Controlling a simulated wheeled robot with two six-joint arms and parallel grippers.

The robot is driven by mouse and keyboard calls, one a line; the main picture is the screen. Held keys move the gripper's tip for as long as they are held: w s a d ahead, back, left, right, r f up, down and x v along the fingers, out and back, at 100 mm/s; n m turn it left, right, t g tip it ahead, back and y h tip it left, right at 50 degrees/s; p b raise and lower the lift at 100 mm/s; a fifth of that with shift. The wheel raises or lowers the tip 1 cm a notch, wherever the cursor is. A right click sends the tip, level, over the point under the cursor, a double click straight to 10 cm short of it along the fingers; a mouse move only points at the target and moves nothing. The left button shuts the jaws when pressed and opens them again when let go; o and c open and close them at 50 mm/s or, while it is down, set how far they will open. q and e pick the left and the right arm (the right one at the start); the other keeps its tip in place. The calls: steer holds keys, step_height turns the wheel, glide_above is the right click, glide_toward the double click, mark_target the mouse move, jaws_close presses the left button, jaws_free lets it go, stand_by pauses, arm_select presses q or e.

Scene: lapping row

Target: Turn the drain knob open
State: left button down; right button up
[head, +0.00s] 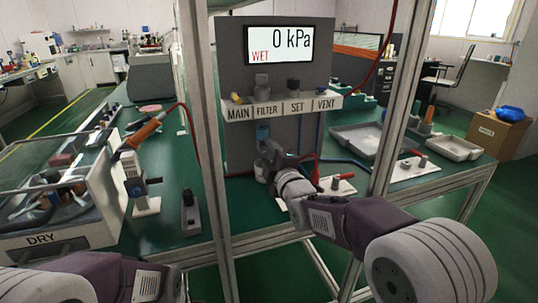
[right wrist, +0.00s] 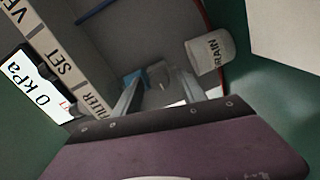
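A grey panel (head: 229,60) carries a display (head: 277,45) reading "0 kPa" and a red "WET". Below it is a shelf labelled MAIN, FILTER, SET and VENT (head: 283,106). A blue-tinted filter body (head: 263,132) hangs under FILTER. My right gripper (head: 270,153) is at its lower end and hides part of it. In the right wrist view, the fingers (right wrist: 160,92) are apart, with a small grey part, possibly the drain knob (right wrist: 158,74), beyond and between them; contact is unclear. A pale cup marked DRAIN (right wrist: 210,54) is beside the fingers. My left gripper is out of view.
Metal frame posts (head: 206,130) stand left and right of the panel. A clear-lidded DRY box (head: 60,200) is at left. A red hose (head: 186,125) and an orange-handled tool (head: 144,133) are nearby. Grey trays (head: 357,140) lie at right.

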steer(key=shift+s, duration=0.1)
steer(key=p+v, duration=0.1)
steer(key=v, duration=0.8)
steer(key=shift+p, duration=0.3)
